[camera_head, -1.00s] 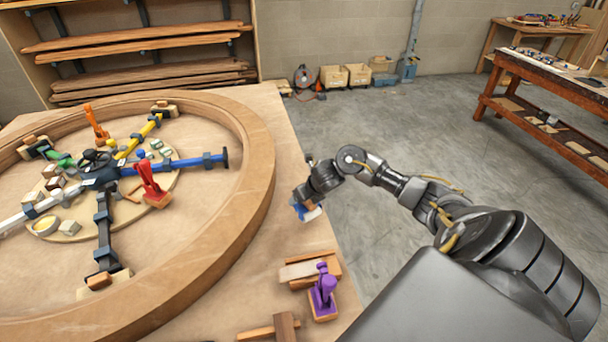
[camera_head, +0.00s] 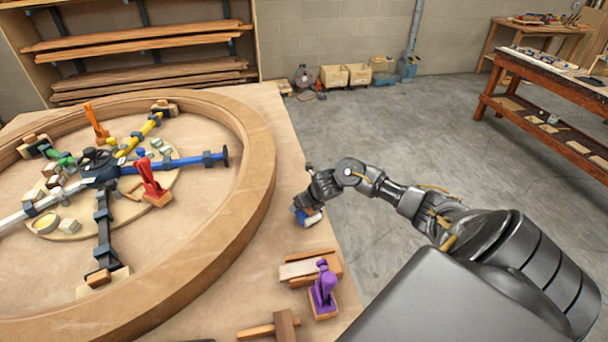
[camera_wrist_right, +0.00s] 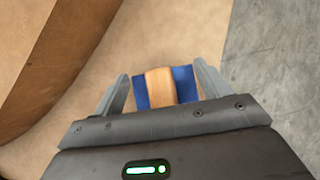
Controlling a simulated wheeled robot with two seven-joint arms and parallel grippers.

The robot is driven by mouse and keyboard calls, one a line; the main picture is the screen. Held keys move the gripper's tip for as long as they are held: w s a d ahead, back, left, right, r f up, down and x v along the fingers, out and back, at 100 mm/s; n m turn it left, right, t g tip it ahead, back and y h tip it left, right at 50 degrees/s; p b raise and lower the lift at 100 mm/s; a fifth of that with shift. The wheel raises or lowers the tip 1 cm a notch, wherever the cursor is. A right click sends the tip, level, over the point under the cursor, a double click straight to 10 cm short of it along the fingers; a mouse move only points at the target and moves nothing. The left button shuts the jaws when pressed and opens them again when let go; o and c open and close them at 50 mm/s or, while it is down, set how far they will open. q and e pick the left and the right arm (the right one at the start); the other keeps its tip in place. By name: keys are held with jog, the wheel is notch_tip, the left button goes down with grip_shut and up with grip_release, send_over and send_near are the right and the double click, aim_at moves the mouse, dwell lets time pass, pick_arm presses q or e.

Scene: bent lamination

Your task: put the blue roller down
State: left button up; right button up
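The blue roller (camera_head: 309,218) is at the right edge of the big table, below my right gripper (camera_head: 308,207). In the right wrist view, the roller (camera_wrist_right: 183,85) shows as blue on both sides of a tan wooden band. It lies between the two fingers of the right gripper (camera_wrist_right: 163,80), whose tips come up close against its sides. The roller looks to be at or just above the table top; any small gap beneath it is hidden. My left gripper is not in view.
A large wooden ring (camera_head: 262,190) lies on the table (camera_head: 285,125) left of the roller. A purple clamp (camera_head: 323,288), a wooden block (camera_head: 300,269) and a mallet (camera_head: 285,326) are nearer. Bare floor lies right of the table edge.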

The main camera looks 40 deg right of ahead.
jog(key=o, duration=0.4)
jog(key=shift+f, duration=0.25)
jog(key=shift+r, duration=0.1)
jog(key=shift+r, duration=0.1)
jog(key=shift+r+p, duration=0.25)
jog(key=shift+p, duration=0.1)
jog(key=shift+r+p, duration=0.45)
jog(key=shift+p, duration=0.05)
jog(key=v, duration=1.1)
jog(key=shift+s+r+p, duration=0.2)
jog(key=shift+r+p, duration=0.1)
jog(key=shift+p, duration=0.1)
jog(key=shift+a, duration=0.2)
